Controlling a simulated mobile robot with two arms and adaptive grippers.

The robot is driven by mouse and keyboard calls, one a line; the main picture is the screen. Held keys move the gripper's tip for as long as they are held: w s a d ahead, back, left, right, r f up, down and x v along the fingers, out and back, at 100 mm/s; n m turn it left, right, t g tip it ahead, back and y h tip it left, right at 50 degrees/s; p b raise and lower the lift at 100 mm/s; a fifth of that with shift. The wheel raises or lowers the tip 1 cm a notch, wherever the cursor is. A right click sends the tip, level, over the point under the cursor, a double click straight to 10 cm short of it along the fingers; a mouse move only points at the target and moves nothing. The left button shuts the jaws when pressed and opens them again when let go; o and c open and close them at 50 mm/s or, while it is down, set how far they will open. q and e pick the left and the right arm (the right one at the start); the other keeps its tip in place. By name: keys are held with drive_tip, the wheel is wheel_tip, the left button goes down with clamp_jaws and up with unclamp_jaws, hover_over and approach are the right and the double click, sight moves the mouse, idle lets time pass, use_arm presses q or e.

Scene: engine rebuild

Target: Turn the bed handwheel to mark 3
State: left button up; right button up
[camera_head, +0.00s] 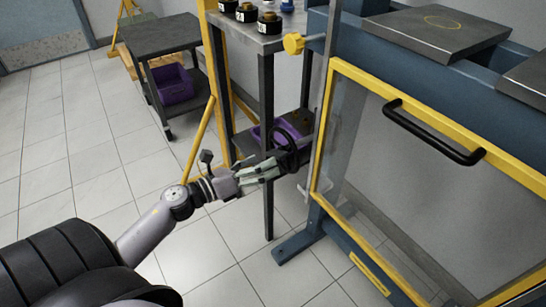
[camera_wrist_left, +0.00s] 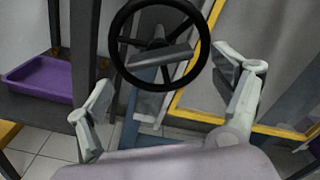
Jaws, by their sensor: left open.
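The black handwheel (camera_wrist_left: 157,43) is ahead of my left gripper (camera_wrist_left: 166,88) in the left wrist view, with a round rim, spokes and a hub. The two pale fingers are spread wide, one toward each side of the wheel, with nothing between them. In the head view my left gripper (camera_head: 272,164) reaches to the dark handwheel (camera_head: 287,128) beside the blue frame, partly covering it. I cannot tell whether the fingers touch the rim. No mark numbers are legible. My right gripper is not in view.
A yellow-framed clear guard door (camera_head: 400,175) with a black handle (camera_head: 432,135) stands right of the wheel. A grey table (camera_head: 262,42) with a purple bin below is behind it. A dark cart (camera_head: 160,36) stands farther back. The tiled floor at left is clear.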

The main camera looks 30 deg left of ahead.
use_arm(q)
drive_tip(key=v, duration=0.7)
idle(0.4)
